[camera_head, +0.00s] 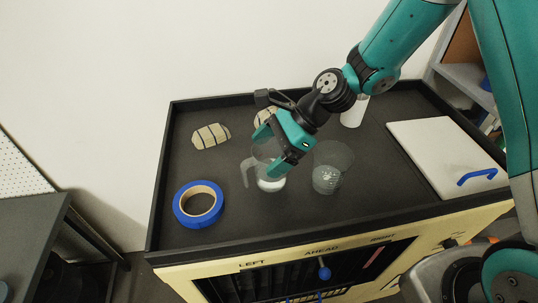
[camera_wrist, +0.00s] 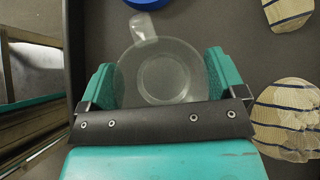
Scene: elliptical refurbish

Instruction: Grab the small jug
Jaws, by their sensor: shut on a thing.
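The small jug (camera_head: 271,184) is clear glass with a handle at its left side in the head view. It stands upright on the dark tabletop (camera_head: 235,230), or very close to it; I cannot tell which. My gripper (camera_head: 268,160) comes down from above right, with its teal fingers on either side of the jug's upper part. In the wrist view the jug (camera_wrist: 162,75) sits between the two fingers of my gripper (camera_wrist: 162,82), its handle pointing up in the picture. The fingers are shut on the jug.
A blue tape roll (camera_head: 198,204) lies left of the jug. A clear glass vessel (camera_head: 331,168) stands close on its right. Striped stone-like pieces (camera_head: 211,136) lie behind. A white board with a blue handle (camera_head: 446,158) and a white cylinder (camera_head: 354,112) are further right. A raised rim edges the top.

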